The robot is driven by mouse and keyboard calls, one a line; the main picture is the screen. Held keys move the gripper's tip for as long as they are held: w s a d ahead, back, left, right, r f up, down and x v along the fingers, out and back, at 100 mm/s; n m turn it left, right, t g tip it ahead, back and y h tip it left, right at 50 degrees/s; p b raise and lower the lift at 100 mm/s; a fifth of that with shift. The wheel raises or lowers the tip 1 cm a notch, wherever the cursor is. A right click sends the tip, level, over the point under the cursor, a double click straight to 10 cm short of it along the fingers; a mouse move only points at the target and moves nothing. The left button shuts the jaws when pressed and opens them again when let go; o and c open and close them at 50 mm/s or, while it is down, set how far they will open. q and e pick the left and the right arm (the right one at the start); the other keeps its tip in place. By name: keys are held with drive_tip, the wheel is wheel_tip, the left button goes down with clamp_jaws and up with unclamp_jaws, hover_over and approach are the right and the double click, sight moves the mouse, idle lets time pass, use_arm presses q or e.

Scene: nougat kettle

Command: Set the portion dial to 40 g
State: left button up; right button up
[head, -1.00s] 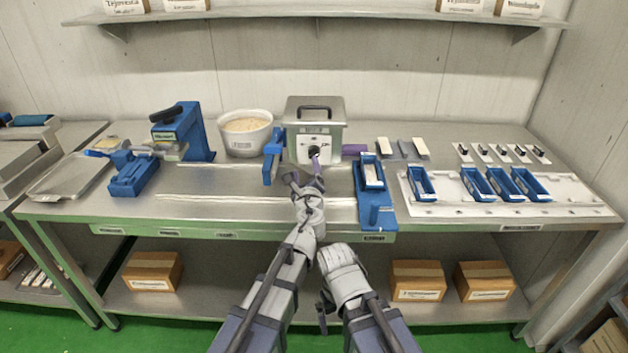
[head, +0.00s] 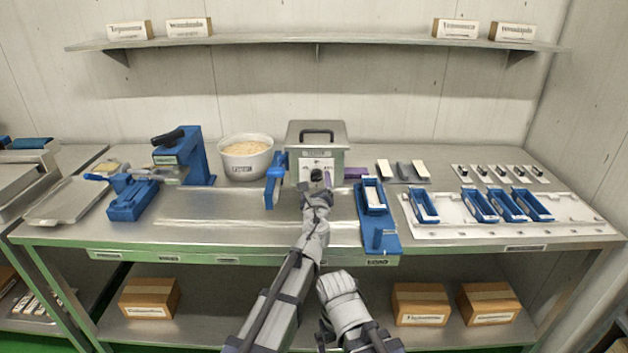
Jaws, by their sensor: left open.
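The portion machine (head: 302,138) is a steel box with a black handle on its lid, at the back middle of the bench. Its pale front panel carries a small black dial (head: 317,175); its markings are too small to read. My left gripper (head: 315,186) is open right in front of the panel, at the dial's lower edge. It covers the lower panel, and I cannot tell whether the fingers touch the dial or stand around it. My right arm (head: 343,296) is folded low in front of the bench; its gripper's fingers do not show clearly.
A blue lever (head: 274,180) stands left of the machine, beside a white tub (head: 245,157). A blue tray holder (head: 378,220) is close on the right. Blue moulds (head: 478,205) lie on a white board further right. The bench's front middle-left is clear.

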use_arm(q)
drive_tip(key=shift+w, duration=0.6)
drive_tip(key=shift+s, duration=0.1)
clamp_jaws()
